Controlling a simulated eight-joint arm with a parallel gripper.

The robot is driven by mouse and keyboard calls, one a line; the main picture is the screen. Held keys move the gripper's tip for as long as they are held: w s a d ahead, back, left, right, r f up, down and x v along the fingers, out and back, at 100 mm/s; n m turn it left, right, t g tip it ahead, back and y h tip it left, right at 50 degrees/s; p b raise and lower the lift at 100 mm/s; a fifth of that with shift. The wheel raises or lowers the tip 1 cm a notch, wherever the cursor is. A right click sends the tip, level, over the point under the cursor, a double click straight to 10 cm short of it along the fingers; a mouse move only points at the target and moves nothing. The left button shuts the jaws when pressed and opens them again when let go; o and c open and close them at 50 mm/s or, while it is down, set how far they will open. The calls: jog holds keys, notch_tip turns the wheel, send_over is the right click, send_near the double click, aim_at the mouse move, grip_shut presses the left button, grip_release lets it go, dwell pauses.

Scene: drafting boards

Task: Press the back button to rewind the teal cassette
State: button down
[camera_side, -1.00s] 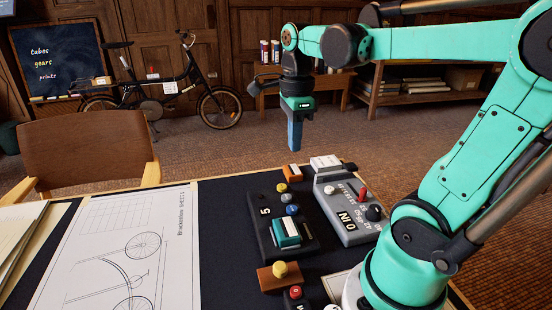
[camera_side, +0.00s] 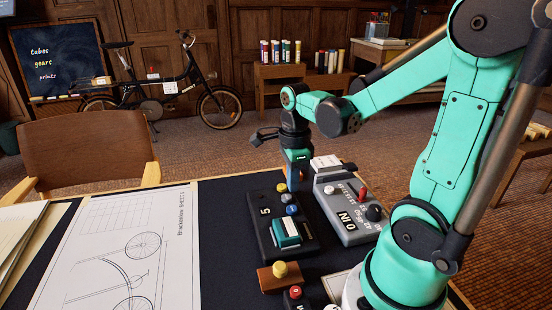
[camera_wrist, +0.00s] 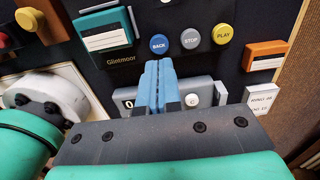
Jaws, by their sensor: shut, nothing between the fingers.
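The black cassette player (camera_side: 262,228) lies on the dark board with the teal cassette (camera_side: 286,232) in its bay; the cassette also shows in the wrist view (camera_wrist: 104,28). In the wrist view its buttons run in a row: the blue BACK button (camera_wrist: 159,43), the grey STOP button (camera_wrist: 190,41) and the yellow PLAY button (camera_wrist: 222,34). My gripper (camera_wrist: 159,64) is shut and empty. Its blue fingertips appear just below the BACK button in that view, not covering its label. In the side view my gripper (camera_side: 299,184) is low beside the player's far end; its height above the surface is unclear.
A grey console (camera_side: 348,208) with red and black knobs stands right of the player; my fingers partly cover it in the wrist view. A brown block with a yellow button (camera_side: 280,275) sits in front.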

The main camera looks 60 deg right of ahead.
aim_at(291, 208)
jog(key=shift+f, duration=2.4)
jog(key=shift+f, duration=0.9)
jog(key=shift+r, duration=0.15)
notch_tip(291, 208, up, 14)
jog(key=shift+a, duration=0.1)
